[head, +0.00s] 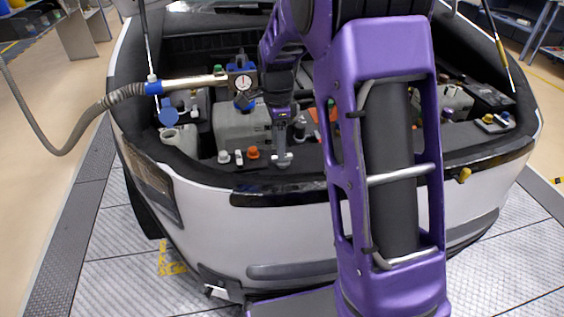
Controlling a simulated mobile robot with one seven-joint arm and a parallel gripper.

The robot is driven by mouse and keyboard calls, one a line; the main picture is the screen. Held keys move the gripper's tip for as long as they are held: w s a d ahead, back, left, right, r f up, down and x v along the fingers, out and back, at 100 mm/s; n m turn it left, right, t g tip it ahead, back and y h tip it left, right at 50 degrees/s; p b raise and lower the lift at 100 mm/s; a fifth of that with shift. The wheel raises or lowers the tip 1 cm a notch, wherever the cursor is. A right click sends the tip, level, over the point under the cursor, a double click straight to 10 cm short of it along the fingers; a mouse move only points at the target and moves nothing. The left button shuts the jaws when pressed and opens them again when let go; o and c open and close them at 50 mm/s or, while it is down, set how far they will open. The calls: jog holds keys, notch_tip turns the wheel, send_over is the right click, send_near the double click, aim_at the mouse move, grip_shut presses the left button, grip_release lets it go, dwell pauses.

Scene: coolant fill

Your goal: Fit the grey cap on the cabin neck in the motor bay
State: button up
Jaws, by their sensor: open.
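My gripper (282,158) points down over the front of the open motor bay, right of an orange cap (253,153). Its jaws are open; a light grey piece shows at its tips, and I cannot tell whether this is the fingers alone or a cap at them. Two small whitish-grey pieces (231,156) stand left of the orange cap; I cannot tell whether one is the grey cap. A white open neck (180,134) is at the bay's left, below a round blue cap (168,117). The cabin neck cannot be told apart for certain. My arm hides the bay's middle right.
A metal filler tool with a gauge (243,82) and a grey hose (125,94) crosses the bay's left side. A grey housing (240,122) stands behind the caps. The car's front edge (285,195) bounds the bay. More caps (495,120) sit at far right.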

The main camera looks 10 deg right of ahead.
jog(key=shift+w+d+f+b, duration=0.15)
jog(key=shift+f+b, duration=0.25)
jog(key=shift+f, duration=2.3)
grip_shut()
